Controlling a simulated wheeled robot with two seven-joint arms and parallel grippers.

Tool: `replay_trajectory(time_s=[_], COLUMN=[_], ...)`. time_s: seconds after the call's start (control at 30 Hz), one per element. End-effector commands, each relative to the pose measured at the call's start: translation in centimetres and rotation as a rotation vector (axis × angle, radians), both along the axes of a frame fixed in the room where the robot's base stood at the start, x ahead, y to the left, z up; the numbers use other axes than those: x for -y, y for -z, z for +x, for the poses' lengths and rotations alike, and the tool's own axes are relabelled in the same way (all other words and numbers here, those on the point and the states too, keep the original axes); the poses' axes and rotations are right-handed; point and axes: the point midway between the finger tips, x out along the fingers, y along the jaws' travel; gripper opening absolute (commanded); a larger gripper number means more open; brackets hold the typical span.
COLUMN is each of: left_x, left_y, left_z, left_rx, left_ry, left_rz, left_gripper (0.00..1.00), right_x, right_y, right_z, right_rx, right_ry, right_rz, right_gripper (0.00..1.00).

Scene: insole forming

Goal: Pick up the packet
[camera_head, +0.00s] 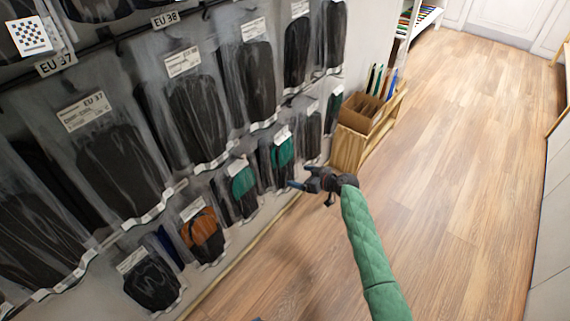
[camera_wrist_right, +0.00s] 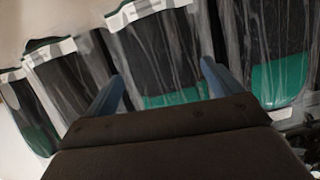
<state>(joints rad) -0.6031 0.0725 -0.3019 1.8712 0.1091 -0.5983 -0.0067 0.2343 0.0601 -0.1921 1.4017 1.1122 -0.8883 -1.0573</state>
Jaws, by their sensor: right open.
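Clear packets with dark insoles hang in rows on the wall in the head view. In the lower row, one packet with a green and black insole (camera_head: 283,152) hangs just beyond my right gripper (camera_head: 300,180), and another green and black one (camera_head: 243,182) hangs to its left. In the right wrist view, my right gripper (camera_wrist_right: 160,85) is open, its blue fingers apart. A packet with a dark and green insole (camera_wrist_right: 165,55) shows between and beyond the fingers. Another green-ended packet (camera_wrist_right: 275,55) is to the right. I cannot tell whether the fingers touch any packet. My left gripper is not in view.
Larger packets (camera_head: 197,105) hang above, under size labels such as EU 38 (camera_head: 165,19). An orange and black packet (camera_head: 203,233) hangs lower left. A wooden box rack (camera_head: 350,148) stands past the gripper. The wooden floor (camera_head: 460,150) at right is clear.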

Motion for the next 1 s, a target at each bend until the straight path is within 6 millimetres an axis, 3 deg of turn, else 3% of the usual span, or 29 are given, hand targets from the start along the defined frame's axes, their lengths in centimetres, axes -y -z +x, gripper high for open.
replay_trajectory(time_s=[0.23,0.4,0.67,0.93,1.0], left_x=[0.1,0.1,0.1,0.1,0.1], left_y=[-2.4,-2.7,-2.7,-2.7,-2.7], left_z=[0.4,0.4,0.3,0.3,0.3], left_rx=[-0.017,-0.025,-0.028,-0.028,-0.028], left_ry=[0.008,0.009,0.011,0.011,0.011], left_rz=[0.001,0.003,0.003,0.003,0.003], left_gripper=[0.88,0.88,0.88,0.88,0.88], right_x=[-2.6,-3.7,-3.8,-3.8,-3.8], right_y=[1.4,2.1,2.2,2.2,2.2], right_z=[1.3,2.1,2.3,2.2,2.3], right_rx=[-0.002,-0.001,-0.001,-0.001,-0.001], right_ry=[0.0,0.0,0.0,0.0,0.0], right_rz=[0.001,0.001,-0.001,-0.001,-0.001], right_gripper=[0.91,0.91,0.91,0.42,0.4])
